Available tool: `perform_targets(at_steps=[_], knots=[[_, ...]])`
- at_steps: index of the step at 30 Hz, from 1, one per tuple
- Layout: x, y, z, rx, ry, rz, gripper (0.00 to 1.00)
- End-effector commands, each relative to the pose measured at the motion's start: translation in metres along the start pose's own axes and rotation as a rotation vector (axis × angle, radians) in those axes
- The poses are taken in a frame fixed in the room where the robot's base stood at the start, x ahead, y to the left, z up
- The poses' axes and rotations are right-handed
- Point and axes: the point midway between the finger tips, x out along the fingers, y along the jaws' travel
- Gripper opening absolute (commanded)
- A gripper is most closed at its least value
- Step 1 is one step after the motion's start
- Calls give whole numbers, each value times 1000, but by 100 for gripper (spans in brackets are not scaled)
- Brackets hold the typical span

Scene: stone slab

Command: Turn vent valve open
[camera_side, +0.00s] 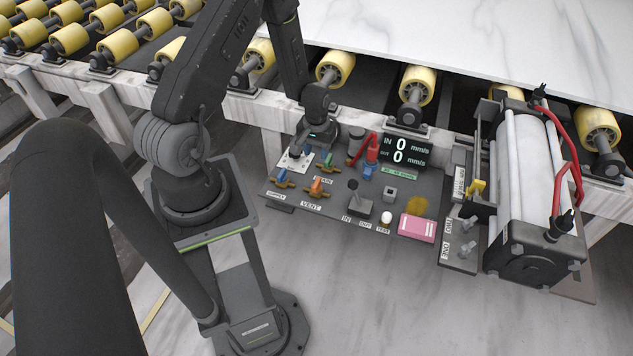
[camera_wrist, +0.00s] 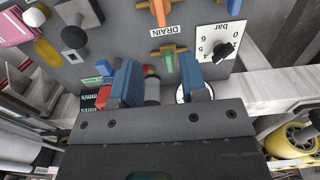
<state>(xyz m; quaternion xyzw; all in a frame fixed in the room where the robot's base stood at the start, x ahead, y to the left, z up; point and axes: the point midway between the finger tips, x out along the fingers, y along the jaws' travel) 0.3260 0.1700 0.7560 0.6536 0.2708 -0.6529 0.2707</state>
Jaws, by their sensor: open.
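The vent valve (camera_side: 316,186) has an orange handle on a brass body, beside the VENT label on the grey control panel (camera_side: 335,207). Its orange handle also shows at the top edge of the wrist view (camera_wrist: 158,12), partly cut off, lying crosswise to the brass body. My gripper (camera_side: 318,137) is over the panel's back edge, behind the valves. In the wrist view my gripper (camera_wrist: 160,82) shows two blue fingers spread apart with nothing held between them. It is apart from the vent valve; the green-handled drain valve (camera_wrist: 167,60) lies nearer to the fingers.
The blue-handled supply valve (camera_side: 282,178) sits left of the vent valve.

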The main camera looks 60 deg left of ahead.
Motion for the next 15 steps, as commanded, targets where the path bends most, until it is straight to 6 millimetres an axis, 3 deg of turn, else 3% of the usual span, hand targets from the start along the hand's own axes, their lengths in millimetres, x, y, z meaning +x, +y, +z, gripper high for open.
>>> perform_targets(at_steps=[5, 15], knots=[[18, 0, 1, -1, -4, -1, 40], [84, 0, 2, 0, -4, -1, 40]])
